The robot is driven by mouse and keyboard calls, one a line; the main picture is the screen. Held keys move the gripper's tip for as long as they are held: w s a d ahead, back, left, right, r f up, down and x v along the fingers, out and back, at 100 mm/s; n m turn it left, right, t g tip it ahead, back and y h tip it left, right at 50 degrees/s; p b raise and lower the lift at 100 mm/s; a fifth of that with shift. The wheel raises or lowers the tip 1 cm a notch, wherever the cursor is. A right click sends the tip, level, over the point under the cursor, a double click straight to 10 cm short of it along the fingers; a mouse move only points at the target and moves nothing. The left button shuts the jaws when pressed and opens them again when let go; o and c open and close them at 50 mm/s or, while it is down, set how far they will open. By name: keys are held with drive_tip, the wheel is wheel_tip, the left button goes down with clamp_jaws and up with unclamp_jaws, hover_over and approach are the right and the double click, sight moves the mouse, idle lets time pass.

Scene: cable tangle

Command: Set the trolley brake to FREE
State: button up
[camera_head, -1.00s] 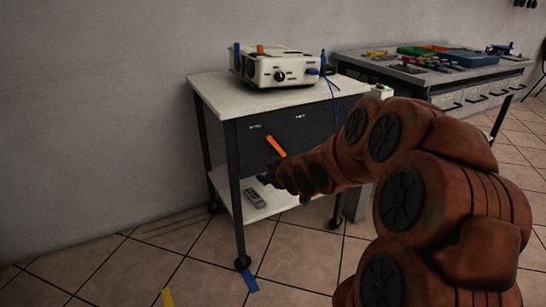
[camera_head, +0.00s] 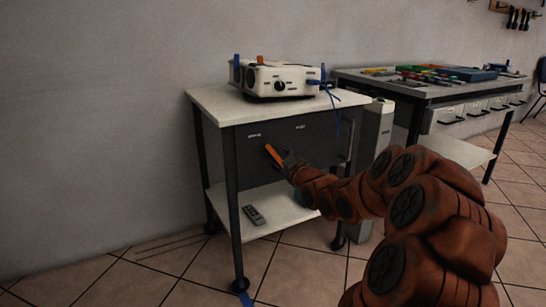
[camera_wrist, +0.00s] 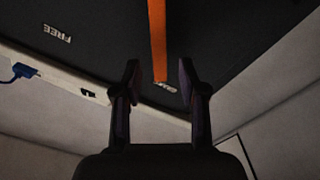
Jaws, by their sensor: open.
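The trolley (camera_head: 236,182) has a dark front panel (camera_head: 310,150) with an orange brake lever (camera_head: 272,154) and two small labels. In the head view the lever leans up and left, toward the left label (camera_head: 254,136). In the wrist view, which looks upside down, the label FREE (camera_wrist: 57,33) stands left of the lever (camera_wrist: 158,40), apart from it. The lever's end is by the other label (camera_wrist: 166,90), which it partly covers. My gripper (camera_head: 288,158) is open at the lever. In the wrist view the lever's end lies between the fingertips (camera_wrist: 158,78), with gaps both sides.
A white device (camera_head: 280,78) with a blue cable (camera_head: 331,92) stands on the trolley top. A grey remote (camera_head: 254,215) lies on the lower shelf. A white post (camera_head: 375,130) and a workbench (camera_head: 435,88) with trays stand at the right.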

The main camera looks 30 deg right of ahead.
sight(273, 153)
drive_tip(key=shift+w+d+b, duration=0.2)
drive_tip(key=shift+w+b, duration=0.3)
drive_tip(key=shift+w, duration=1.4)
clamp_jaws()
